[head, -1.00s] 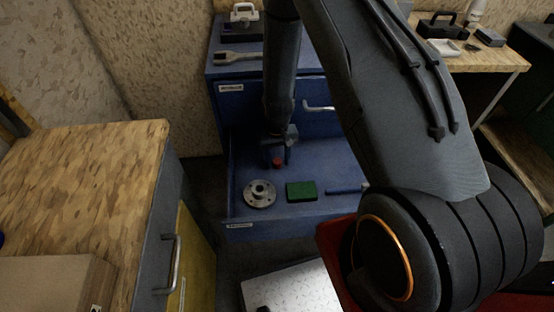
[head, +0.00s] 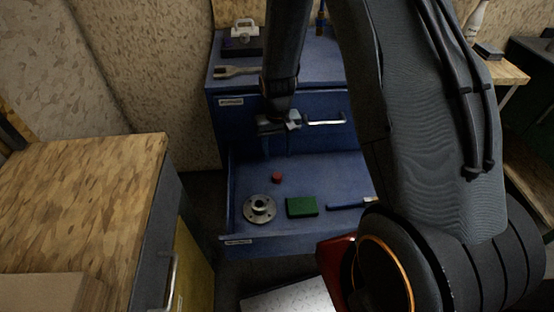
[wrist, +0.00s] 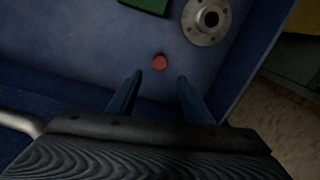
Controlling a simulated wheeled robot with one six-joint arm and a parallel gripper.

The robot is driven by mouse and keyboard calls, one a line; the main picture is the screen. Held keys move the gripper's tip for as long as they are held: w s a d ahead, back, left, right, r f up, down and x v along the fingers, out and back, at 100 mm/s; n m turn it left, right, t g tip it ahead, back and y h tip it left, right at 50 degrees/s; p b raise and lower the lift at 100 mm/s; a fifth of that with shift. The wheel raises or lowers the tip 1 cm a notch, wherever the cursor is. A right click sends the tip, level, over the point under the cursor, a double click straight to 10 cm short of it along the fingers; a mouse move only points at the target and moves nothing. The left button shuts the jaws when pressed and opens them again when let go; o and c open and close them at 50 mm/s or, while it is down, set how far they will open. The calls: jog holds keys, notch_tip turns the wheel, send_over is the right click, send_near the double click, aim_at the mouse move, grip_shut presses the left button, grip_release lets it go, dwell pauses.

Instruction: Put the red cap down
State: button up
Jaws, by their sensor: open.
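The red cap (head: 277,178) lies on the floor of the open blue drawer (head: 330,166), behind the metal flange. It also shows in the wrist view (wrist: 160,62), just beyond my fingertips and clear of them. My gripper (head: 280,140) is above the back part of the drawer, raised over the cap. In the wrist view my gripper (wrist: 158,78) has its two fingers spread apart with nothing between them.
A round metal flange (head: 259,208), a green block (head: 301,207) and a blue bar (head: 349,204) lie in the drawer. A wooden-topped cabinet (head: 80,210) stands at left.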

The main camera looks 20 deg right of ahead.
jog(key=s+r, duration=1.8)
jog(key=r, duration=0.2)
jog(key=shift+s+d+n, duration=0.25)
jog(key=shift+d+n, duration=0.05)
jog(key=shift+d, duration=0.15)
